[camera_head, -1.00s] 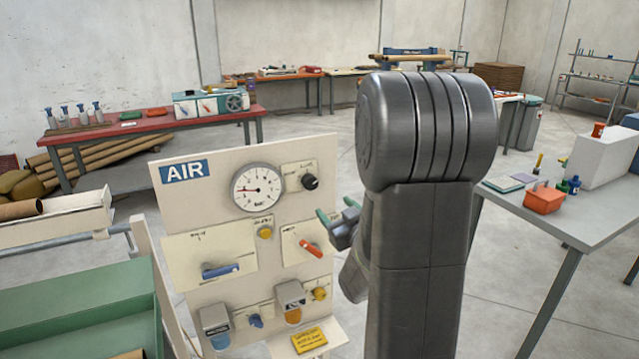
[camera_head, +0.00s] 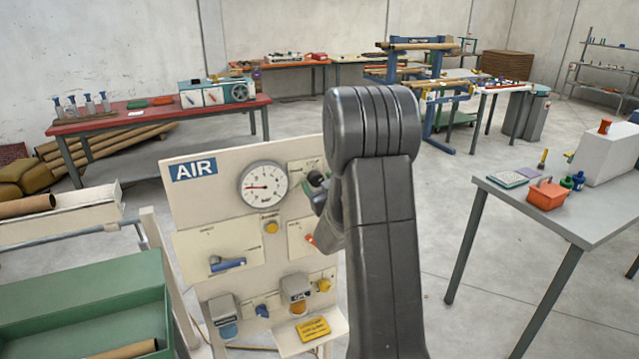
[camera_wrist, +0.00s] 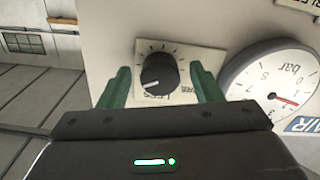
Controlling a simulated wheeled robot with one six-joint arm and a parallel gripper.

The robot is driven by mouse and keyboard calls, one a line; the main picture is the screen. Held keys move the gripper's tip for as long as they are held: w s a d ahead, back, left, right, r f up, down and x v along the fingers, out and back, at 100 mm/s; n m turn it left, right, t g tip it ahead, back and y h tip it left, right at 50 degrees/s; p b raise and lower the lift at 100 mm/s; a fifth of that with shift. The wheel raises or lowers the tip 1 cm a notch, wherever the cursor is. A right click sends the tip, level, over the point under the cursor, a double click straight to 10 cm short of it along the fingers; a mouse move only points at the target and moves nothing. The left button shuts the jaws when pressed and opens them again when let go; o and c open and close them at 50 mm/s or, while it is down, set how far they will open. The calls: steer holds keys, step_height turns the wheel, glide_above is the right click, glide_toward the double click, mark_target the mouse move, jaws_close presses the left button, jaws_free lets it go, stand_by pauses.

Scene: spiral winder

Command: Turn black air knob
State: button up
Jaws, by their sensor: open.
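The black air knob (camera_wrist: 160,72) sits on a pale label plate with tick marks, beside the round pressure gauge (camera_wrist: 272,90) in the wrist view. In the head view the knob is mostly hidden behind my gripper and arm, right of the gauge (camera_head: 263,187). My gripper (camera_wrist: 162,88) is open, with one green finger on each side of the knob in the picture. I cannot tell whether the fingers reach around it or stop short of it. In the head view my gripper (camera_head: 318,186) is at the panel's upper right.
The cream AIR panel (camera_head: 200,205) also carries a blue-handled valve (camera_head: 227,264), a red handle (camera_head: 311,240) partly behind my arm, and yellow knobs (camera_head: 272,227). A grey table (camera_head: 590,215) with an orange box (camera_head: 547,194) stands at right. Open floor lies between.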

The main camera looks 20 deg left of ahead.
steer(key=shift+c, duration=0.2)
steer(key=c, duration=1)
steer(key=shift+o, duration=0.2)
steer(key=shift+f, duration=0.1)
steer(key=shift+m+b, duration=0.3)
steer(key=shift+b, duration=0.2)
steer(key=m+b, duration=0.2)
steer(key=b, duration=0.1)
steer(key=shift+f+m, duration=0.15)
steer(key=shift+m, duration=0.25)
steer(key=m+b, duration=0.2)
steer(key=m, duration=0.2)
steer(key=shift+s+m+b, duration=0.1)
steer(key=shift+m+b, duration=0.2)
steer(key=shift+b, duration=0.05)
steer(key=m, duration=0.4)
steer(key=shift+a+r+b, duration=0.1)
steer(key=shift+r+b, duration=0.15)
steer(key=shift+b, duration=0.1)
steer(key=m, duration=0.5)
steer(key=shift+m, duration=0.3)
